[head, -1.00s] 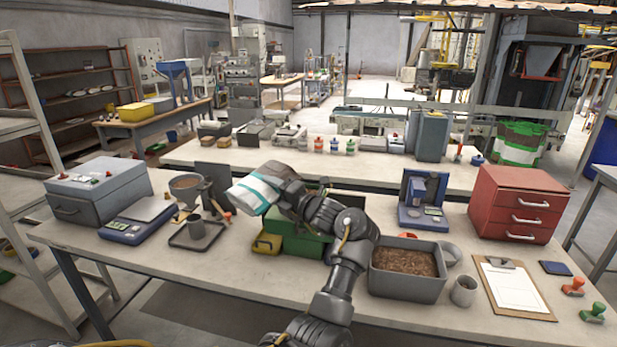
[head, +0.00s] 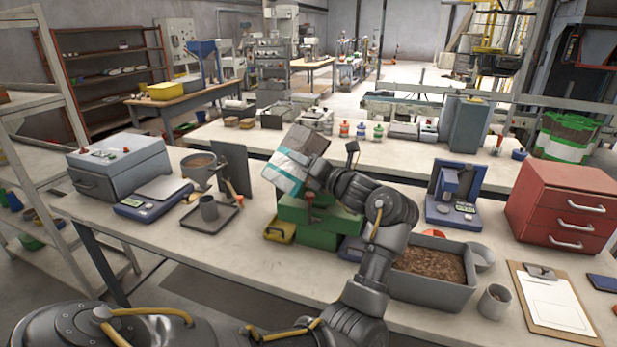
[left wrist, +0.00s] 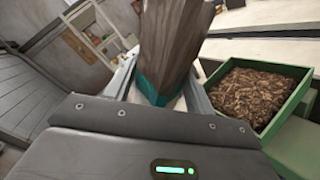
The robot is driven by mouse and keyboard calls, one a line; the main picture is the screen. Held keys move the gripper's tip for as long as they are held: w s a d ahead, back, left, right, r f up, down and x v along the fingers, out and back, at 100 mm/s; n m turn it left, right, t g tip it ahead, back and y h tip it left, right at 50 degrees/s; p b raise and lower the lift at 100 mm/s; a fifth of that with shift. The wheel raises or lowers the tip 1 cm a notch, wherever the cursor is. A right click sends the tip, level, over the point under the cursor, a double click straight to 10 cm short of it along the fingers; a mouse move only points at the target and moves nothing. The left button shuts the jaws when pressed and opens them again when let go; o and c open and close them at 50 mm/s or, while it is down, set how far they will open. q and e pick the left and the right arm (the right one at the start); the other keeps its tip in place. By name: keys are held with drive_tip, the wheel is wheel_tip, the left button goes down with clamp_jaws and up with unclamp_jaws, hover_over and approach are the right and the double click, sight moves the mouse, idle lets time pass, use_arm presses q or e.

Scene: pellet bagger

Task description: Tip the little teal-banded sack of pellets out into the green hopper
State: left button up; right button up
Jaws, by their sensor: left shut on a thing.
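The teal-banded sack (head: 290,160) is white and grey with a teal stripe. It is tilted, held above the bench in the head view. My left gripper (head: 314,170) is shut on it. In the left wrist view the sack (left wrist: 172,45) stands out ahead of the jaws, its grey-brown part outermost and its teal band near the jaws. The green hopper (left wrist: 292,103) lies to its right there, full of brown pellets. In the head view, the green machine body (head: 318,239) is below the sack and gripper, which hide its upper part. I see no pellets falling. My right gripper is not in view.
A grey bin of brown pellets (head: 432,290) stands right of my forearm. A blue scale (head: 150,198), a tray (head: 222,222) with a cup and a grey funnel (head: 200,175) are on the left. Red drawers (head: 560,210) and a clipboard (head: 575,318) are on the right.

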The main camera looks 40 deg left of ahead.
use_arm(q)
drive_tip(key=n+b, duration=0.2)
drive_tip(key=b, duration=0.1)
drive_tip(key=s+n+b, duration=0.1)
drive_tip(key=n+b, duration=0.1)
drive_tip(key=b, duration=0.2)
drive_tip(key=s+a+r+n+b, duration=0.1)
drive_tip(key=n+b, duration=0.2)
drive_tip(key=b, duration=0.1)
drive_tip(key=shift+a+b, duration=0.1)
drive_tip(key=shift+b, duration=0.2)
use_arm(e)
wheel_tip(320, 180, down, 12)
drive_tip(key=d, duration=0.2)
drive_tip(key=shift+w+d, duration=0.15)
use_arm(q)
drive_tip(key=shift+f, duration=0.1)
